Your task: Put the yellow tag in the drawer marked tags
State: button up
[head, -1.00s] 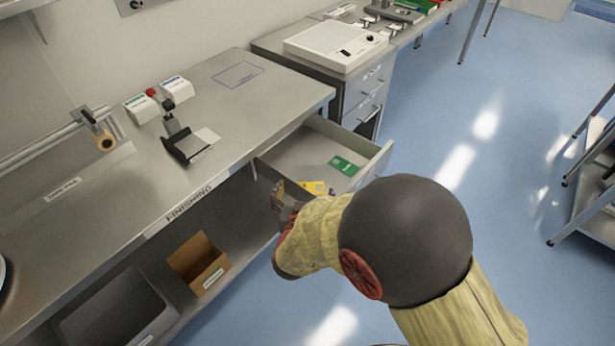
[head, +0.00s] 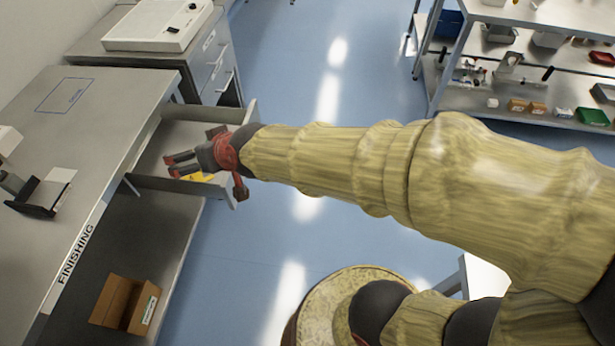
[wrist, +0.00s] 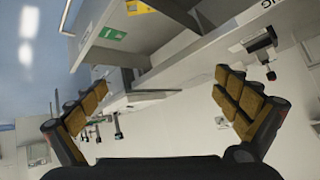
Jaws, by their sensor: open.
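The drawer (head: 184,132) under the finishing bench is pulled open. The yellow tag (head: 199,177) lies in it near the front, partly hidden behind my gripper in the head view. My gripper (head: 169,166) appears over the open drawer, with its fingers apart and nothing between them. In the wrist view the yellow tag (wrist: 138,7) shows at the top edge, near a green card (wrist: 112,34) in the same drawer (wrist: 165,38). The tag is well away from the finger pads there. The green card is hidden in the head view. No drawer label is readable.
The finishing bench (head: 100,115) holds a small black stand (head: 38,197). A cardboard box (head: 125,305) sits on the shelf below. A drawer cabinet (head: 215,70) with a white device stands beyond. Shelves (head: 500,100) stand at right; blue floor is open between.

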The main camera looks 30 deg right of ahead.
jog(key=s+d+r+g+h, duration=0.1)
jog(key=s+d+g, duration=0.1)
jog(key=s+d, duration=0.5)
jog(key=s+d+r+g+h, duration=0.2)
jog(key=s+d, duration=0.6)
jog(key=s, duration=0.5)
jog(key=shift+d+r+m, duration=0.25)
jog(key=shift+m, duration=0.05)
jog(key=shift+c, duration=0.3)
